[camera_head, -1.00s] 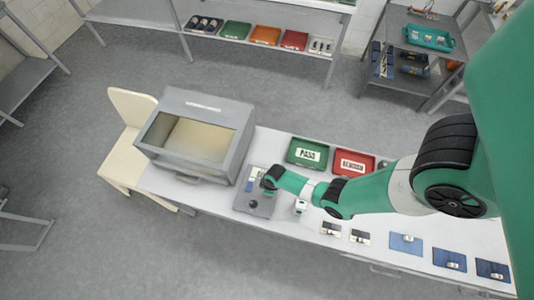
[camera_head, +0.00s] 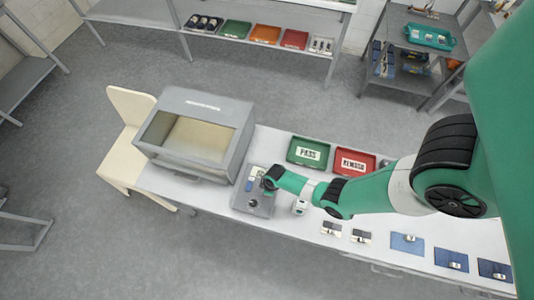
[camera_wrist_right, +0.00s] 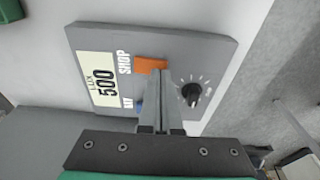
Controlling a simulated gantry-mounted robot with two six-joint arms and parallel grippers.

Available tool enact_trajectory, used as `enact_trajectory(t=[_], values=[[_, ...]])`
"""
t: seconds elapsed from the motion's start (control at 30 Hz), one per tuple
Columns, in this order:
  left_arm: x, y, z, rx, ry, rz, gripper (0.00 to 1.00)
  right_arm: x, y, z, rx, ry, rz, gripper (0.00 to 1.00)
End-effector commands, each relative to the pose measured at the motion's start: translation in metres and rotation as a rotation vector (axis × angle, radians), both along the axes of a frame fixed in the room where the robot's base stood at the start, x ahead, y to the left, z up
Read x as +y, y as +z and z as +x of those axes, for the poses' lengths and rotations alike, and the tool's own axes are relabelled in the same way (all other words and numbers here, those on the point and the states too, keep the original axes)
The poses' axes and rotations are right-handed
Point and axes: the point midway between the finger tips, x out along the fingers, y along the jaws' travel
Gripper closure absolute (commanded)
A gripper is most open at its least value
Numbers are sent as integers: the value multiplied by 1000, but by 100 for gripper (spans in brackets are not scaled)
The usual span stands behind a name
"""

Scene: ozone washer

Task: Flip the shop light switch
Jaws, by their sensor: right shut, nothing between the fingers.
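A grey control panel (camera_wrist_right: 212,48) fills the middle of the right wrist view. It has an orange rocker switch (camera_wrist_right: 150,63) beside the word SHOP, a blue switch (camera_wrist_right: 139,107) partly hidden behind my fingers, a display reading 500 LUX (camera_wrist_right: 103,82) and a black knob (camera_wrist_right: 191,93). My right gripper (camera_wrist_right: 153,75) is shut and empty, its tips at the lower edge of the orange switch; I cannot tell whether they touch it. In the head view the panel (camera_head: 240,202) lies on the bench, and my right arm covers part of it. My left gripper is not in view.
A grey open-front box (camera_head: 226,125) stands left of the panel on the bench. A green PASS tray (camera_head: 308,141) and a red tray (camera_head: 372,158) lie behind my right arm. Small parts and blue mats (camera_head: 407,243) line the front right of the bench.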

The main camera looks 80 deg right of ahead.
Motion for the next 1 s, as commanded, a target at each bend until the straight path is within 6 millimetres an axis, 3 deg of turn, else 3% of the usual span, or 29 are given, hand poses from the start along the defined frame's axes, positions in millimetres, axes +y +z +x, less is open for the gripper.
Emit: enact_trajectory(t=[0.53,1.0], values=[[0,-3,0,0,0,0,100,0,-4,0,0,0,0,100],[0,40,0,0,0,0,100,0,41,0,-1,0,0,100]])
